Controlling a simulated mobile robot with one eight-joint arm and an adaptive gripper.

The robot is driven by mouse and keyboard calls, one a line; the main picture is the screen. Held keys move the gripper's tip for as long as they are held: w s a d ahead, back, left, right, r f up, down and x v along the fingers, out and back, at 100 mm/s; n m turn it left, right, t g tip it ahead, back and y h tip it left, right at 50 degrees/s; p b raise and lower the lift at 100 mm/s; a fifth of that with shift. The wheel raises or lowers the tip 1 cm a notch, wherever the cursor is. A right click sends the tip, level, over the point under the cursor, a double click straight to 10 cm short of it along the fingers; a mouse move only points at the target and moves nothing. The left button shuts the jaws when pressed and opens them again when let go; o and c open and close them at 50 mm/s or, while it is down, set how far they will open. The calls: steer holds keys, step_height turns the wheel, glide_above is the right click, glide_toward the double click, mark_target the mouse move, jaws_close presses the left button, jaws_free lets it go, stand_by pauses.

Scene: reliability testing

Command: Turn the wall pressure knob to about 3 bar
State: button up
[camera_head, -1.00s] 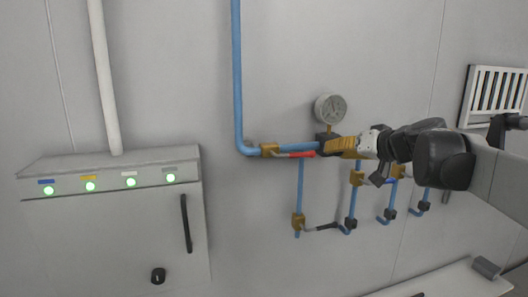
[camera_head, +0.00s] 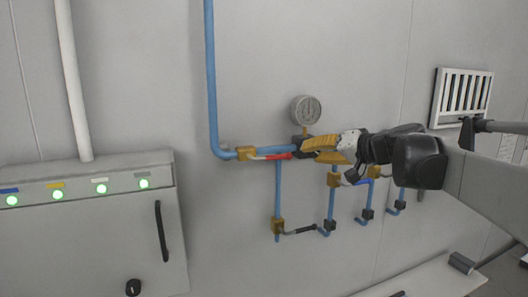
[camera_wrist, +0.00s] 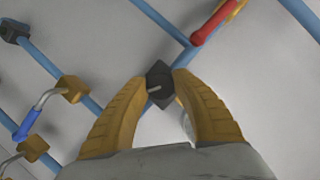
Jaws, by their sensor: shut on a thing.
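The dark wall knob (camera_head: 300,146) sits on the blue pipe just below the round pressure gauge (camera_head: 306,109). The gauge's needle is too small to read. My gripper (camera_head: 313,150) reaches in from the right, its yellow fingers at the knob. In the wrist view, the knob (camera_wrist: 160,83) lies between the two fingertips of my gripper (camera_wrist: 160,80), which close on it from both sides. A light pointer mark shows on the knob's face. The fingers partly hide the knob in the head view.
A red-handled valve (camera_head: 270,157) is on the pipe left of the knob. Several smaller valves and blue pipes (camera_head: 278,190) hang below. A grey cabinet (camera_head: 90,230) with green lights stands at left; a white slatted rack (camera_head: 463,97) is at right.

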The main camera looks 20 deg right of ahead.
steer(key=o, duration=1.2)
steer(key=shift+w, duration=0.1)
steer(key=v, duration=1.2)
steer(key=s+a+f+g+b, duration=0.1)
steer(key=a+f+b, duration=0.3)
steer(key=f, duration=0.3)
steer(key=a+f+n+g+b, duration=0.1)
steer(key=a+f+b, duration=0.25)
steer(key=f, duration=0.35)
steer(key=s+a+f+g+b, duration=0.1)
steer(key=a+f+b, duration=0.25)
steer(key=f, duration=0.35)
steer(key=s+a+f+n+g+h+b, duration=0.1)
steer(key=s+a+f+b, duration=0.2)
steer(key=f+b, duration=0.5)
steer(key=s+a+f+n+g+h+b, duration=0.1)
steer(key=s+a+f+b, duration=0.3)
steer(key=f, duration=1.9)
steer(key=s+a+f+n+g+h+b, duration=0.1)
steer(key=s+f+b, duration=0.5)
steer(key=f+b, duration=0.8)
steer(key=shift+s+a+f+n+g+h, duration=0.4)
steer(key=shift+a+f+h, duration=0.25)
steer(key=shift+a, duration=0.6)
